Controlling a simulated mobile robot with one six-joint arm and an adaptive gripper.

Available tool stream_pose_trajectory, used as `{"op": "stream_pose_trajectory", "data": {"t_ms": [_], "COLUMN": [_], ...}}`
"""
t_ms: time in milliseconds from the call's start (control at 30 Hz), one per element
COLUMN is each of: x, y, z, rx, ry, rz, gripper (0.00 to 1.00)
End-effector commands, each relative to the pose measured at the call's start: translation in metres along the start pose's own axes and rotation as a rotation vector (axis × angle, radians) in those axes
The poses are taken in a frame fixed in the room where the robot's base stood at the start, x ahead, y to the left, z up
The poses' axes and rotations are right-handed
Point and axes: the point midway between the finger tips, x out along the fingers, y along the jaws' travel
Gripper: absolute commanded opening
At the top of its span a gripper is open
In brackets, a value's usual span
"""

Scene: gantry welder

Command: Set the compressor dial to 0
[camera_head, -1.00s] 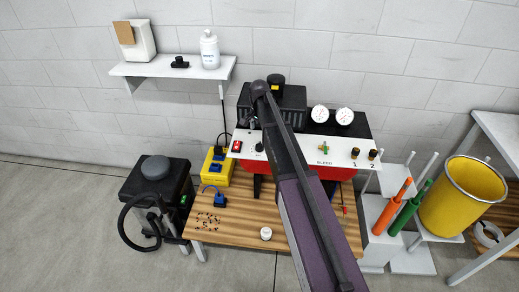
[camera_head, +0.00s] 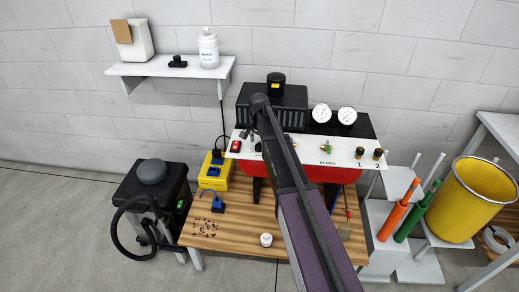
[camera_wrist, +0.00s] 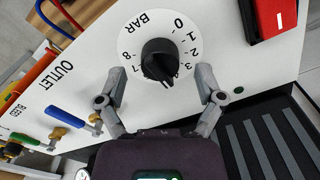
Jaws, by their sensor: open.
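The compressor (camera_head: 330,174) stands on the wooden table, with a red tank under a white panel. In the wrist view its BAR dial is a white disc (camera_wrist: 183,44) marked with numbers up to 8, with a black knob (camera_wrist: 158,58) at its centre. The knob's mark seems to point down in the picture, on the side away from BAR, past the 3; the number there is hidden. My gripper (camera_wrist: 160,76) is open, one finger on each side of the knob, apart from it. In the head view my arm covers part of the dial area.
A red switch (camera_wrist: 272,17) lies close right of the dial. Valves with blue (camera_wrist: 66,117) and green handles sit along the panel to the left. Two gauges (camera_head: 321,113) rise behind the panel. A yellow box (camera_head: 215,172) stands left of the compressor.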

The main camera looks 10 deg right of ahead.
Motion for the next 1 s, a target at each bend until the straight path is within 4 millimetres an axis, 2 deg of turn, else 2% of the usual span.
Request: {"op": "stream_pose_trajectory", "data": {"t_ms": [33, 200, 633, 667, 900, 933, 1000], "x": [0.0060, 0.0113, 0.0123, 0.0123, 0.0123, 0.0123, 0.0124], "y": [-0.0001, -0.0001, -0.0002, -0.0002, -0.0002, -0.0002, -0.0001], "z": [0.0001, 0.0002, 0.0003, 0.0003, 0.0003, 0.0003, 0.0004], "rx": [0.000, 0.000, 0.000, 0.000, 0.000, 0.000, 0.000], "ry": [0.000, 0.000, 0.000, 0.000, 0.000, 0.000, 0.000], "rz": [0.000, 0.000, 0.000, 0.000, 0.000, 0.000, 0.000], "gripper": [0.86, 0.86, 0.86, 0.81, 0.09, 0.04, 0.04]}}
